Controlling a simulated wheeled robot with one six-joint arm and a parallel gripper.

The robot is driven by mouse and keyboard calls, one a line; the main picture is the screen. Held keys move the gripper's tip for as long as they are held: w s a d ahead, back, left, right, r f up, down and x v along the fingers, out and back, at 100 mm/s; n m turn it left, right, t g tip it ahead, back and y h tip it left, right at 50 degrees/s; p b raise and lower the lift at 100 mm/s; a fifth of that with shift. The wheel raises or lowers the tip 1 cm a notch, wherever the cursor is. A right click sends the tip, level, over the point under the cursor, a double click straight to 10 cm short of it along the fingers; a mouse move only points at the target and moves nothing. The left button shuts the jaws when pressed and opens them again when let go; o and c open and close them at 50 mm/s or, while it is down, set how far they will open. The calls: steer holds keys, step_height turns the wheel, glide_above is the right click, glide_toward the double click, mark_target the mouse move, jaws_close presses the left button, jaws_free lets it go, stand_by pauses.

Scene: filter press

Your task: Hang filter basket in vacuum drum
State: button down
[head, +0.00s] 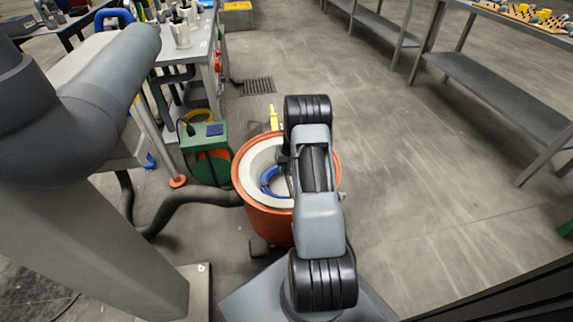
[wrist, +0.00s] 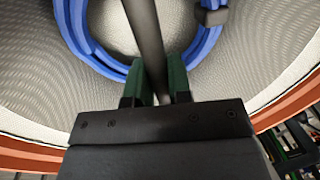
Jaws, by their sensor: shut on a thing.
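The vacuum drum is an orange round tub (head: 268,226) on the floor, partly behind my arm in the head view. The filter basket (head: 256,168), white with a pale mesh wall (wrist: 35,60), sits inside the drum's orange rim (wrist: 298,108). A blue coil (head: 266,178) lies within the basket; it also shows in the wrist view (wrist: 75,35). My gripper (wrist: 160,78) has its green fingers shut on a dark bar (wrist: 147,35) that crosses over the basket, apparently its handle. Whether the basket hangs or rests on the drum is hidden.
A thick dark hose (head: 190,196) runs from the drum's left side. A green machine (head: 204,140) stands left of the drum, near a bench (head: 195,48) with tools. A yellow part (head: 273,117) stands behind the drum. Grey shelving (head: 490,85) is at the right; the floor between is clear.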

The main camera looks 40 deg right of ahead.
steer(key=shift+w+d+f, duration=0.15)
steer(key=shift+w+f, duration=0.2)
steer(key=c, duration=1.4)
jaws_free()
steer(key=o, duration=0.4)
steer(key=shift+s+f, duration=0.1)
steer(key=shift+o, duration=0.2)
steer(key=shift+s+f, duration=0.1)
